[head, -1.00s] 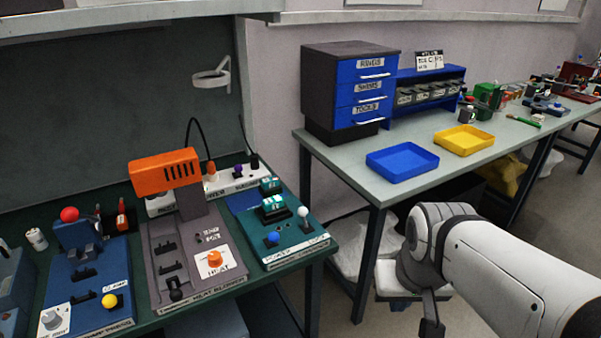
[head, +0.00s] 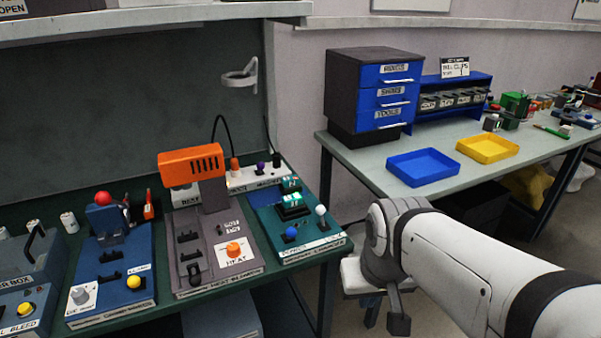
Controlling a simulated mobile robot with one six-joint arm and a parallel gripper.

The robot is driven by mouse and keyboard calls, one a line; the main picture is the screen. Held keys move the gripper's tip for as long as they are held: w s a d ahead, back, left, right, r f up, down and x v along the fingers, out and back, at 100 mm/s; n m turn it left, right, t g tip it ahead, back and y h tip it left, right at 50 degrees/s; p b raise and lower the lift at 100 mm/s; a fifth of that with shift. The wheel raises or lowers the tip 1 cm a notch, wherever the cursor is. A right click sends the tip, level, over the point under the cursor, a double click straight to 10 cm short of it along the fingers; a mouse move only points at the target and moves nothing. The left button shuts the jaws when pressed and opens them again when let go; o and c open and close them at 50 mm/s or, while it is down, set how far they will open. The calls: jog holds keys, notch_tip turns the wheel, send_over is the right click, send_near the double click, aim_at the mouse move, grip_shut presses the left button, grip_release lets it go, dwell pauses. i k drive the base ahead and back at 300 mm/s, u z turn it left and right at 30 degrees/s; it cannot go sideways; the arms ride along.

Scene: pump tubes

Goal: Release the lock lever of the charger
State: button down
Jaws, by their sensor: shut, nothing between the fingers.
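A teal board (head: 268,234) stands at the right end of the left bench. Two green-and-white battery-like blocks (head: 290,200) sit in dark holders on it. A lever with a white ball (head: 321,210) stands upright at its right side, and a blue ball knob (head: 291,232) is in front. The front label is too blurred to read, so I cannot tell for certain that this is the charger, or which knob is its lock lever. My gripper (head: 398,324) is shut and empty, pointing down at the bottom centre, right of the board and apart from it.
Left of the board stand a grey heat blower station (head: 214,246) with an orange head (head: 191,165) and a blue station (head: 112,262) with a red ball. A blue tray (head: 424,167) and yellow tray (head: 487,149) lie on the right bench. A floor gap separates the benches.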

aim_at(321, 209)
jog(key=z, duration=0.05)
jog(key=i, duration=1)
jog(key=u, duration=0.05)
